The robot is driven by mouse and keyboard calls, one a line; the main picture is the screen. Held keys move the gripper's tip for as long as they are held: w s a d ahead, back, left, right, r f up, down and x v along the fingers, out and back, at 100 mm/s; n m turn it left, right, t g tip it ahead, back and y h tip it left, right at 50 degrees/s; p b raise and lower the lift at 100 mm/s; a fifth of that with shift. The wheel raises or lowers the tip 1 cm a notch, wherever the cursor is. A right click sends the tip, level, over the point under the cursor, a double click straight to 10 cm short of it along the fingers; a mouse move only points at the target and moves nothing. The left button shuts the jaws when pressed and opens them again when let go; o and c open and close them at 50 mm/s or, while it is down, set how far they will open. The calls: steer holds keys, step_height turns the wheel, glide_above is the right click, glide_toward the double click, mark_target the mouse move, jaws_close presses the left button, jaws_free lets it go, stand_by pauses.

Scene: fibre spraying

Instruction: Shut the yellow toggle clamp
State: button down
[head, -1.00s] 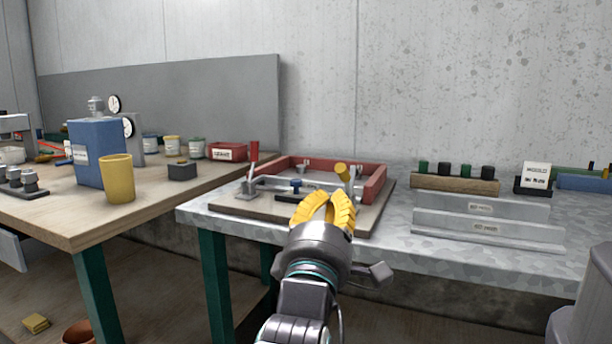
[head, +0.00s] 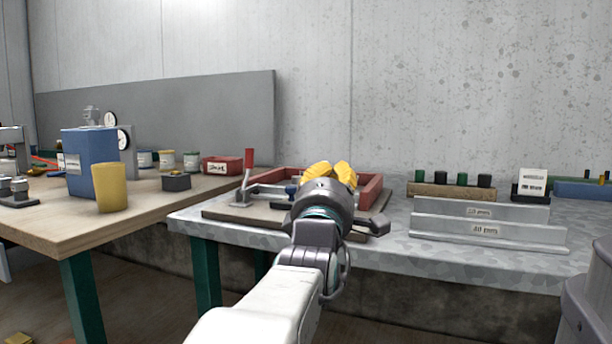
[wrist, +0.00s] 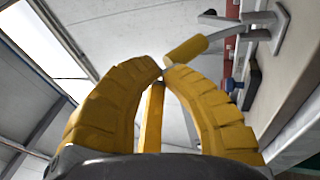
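The yellow toggle clamp's handle (wrist: 187,50) shows in the wrist view, just right of my fingertips, on a metal arm leading to a grey bracket (wrist: 262,30). In the head view the clamp is hidden behind my gripper (head: 331,168). My gripper's yellow ribbed fingers have their tips together in the wrist view (wrist: 163,67), with nothing seen held between them. The handle's near end is at the tips; I cannot tell whether they touch. The clamp belongs to the red-framed mould (head: 370,190) on the grey bench.
A red-handled clamp (head: 248,168) stands upright at the mould's left. A blue knob (head: 291,190) lies between. Grey metal bars (head: 485,228) and a wooden rack (head: 452,190) are to the right. A wooden table (head: 60,222) with a yellow cup (head: 111,188) is left.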

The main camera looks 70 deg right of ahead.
steer(key=shift+r, duration=0.1)
stand_by(0.4)
steer(key=shift+d+r+y+p, duration=0.3)
steer(key=shift+y+p, duration=0.3)
steer(key=shift+p, duration=0.25)
